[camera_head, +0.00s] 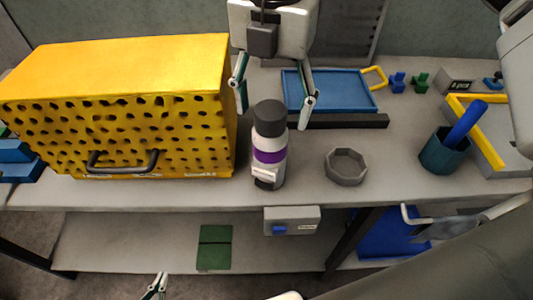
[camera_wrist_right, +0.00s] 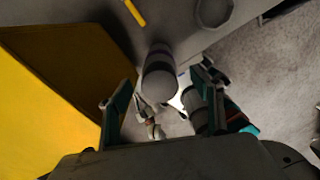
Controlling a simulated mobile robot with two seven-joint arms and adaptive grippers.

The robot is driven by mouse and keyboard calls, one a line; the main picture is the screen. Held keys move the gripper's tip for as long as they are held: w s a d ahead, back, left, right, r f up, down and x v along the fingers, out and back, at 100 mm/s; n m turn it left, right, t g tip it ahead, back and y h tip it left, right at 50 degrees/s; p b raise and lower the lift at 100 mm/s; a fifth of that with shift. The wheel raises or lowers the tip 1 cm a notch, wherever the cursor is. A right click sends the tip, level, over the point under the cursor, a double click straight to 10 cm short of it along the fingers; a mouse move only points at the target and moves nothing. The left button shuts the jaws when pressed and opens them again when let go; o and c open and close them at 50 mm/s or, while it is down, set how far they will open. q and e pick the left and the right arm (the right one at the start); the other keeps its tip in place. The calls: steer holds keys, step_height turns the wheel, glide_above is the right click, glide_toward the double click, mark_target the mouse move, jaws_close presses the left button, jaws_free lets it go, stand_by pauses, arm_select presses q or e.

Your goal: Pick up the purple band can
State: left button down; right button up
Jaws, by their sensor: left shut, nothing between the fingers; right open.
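The purple band can (camera_head: 270,172) stands upright near the front edge of the bench, with a dark lid, grey body and purple band. In the right wrist view the can (camera_wrist_right: 160,80) shows end-on, between the lines of the two fingers. My right gripper (camera_head: 273,112) is open, its fingers pointing down behind and above the can's lid. In the head view the fingers lie on either side of the lid, with no contact visible. My left gripper (camera_head: 152,288) is shut and empty, low at the bottom edge, in front of the lower shelf.
A yellow perforated box (camera_head: 120,120) with a handle stands close left of the can. A grey octagonal ring (camera_head: 346,166) lies to its right. A blue tray (camera_head: 325,90) and dark bar (camera_head: 345,121) lie behind. A teal cup (camera_head: 443,155) stands farther right.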

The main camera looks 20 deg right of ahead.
mark_target(270, 139)
steer(key=shift+s+a+f, duration=0.1)
steer(key=shift+f, duration=1.85)
steer(key=shift+s+a+f, duration=0.1)
steer(key=shift+f, duration=1.85)
steer(key=shift+r, duration=0.1)
jaws_close()
